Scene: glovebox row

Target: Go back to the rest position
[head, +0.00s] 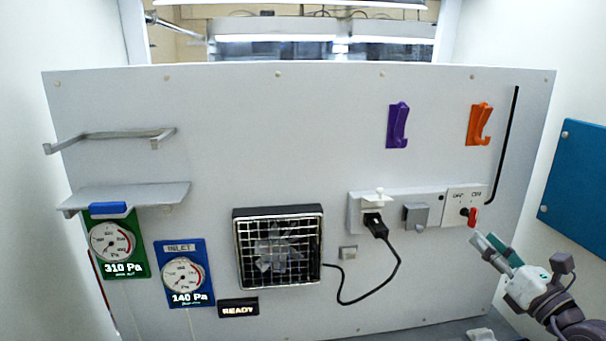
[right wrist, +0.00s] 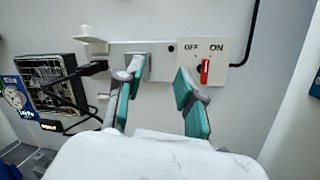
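My right gripper (head: 484,238) is at the lower right of the head view, just below a rotary switch. In the right wrist view its two teal-padded fingers (right wrist: 158,88) stand wide apart with nothing between them. The switch panel (head: 466,196) is marked OFF and ON. Its red handle (head: 473,217) sits on the ON side; it also shows in the right wrist view (right wrist: 205,71), beyond the right finger, apart from it. My left gripper is in neither view.
The upright panel carries a caged fan (head: 278,251), two gauges (head: 114,241) (head: 184,275), a lit READY sign (head: 238,308), and a shelf (head: 130,196). A black plug (head: 377,228) sits in a socket with its cable looping down. Purple (head: 397,126) and orange (head: 479,124) hooks are above.

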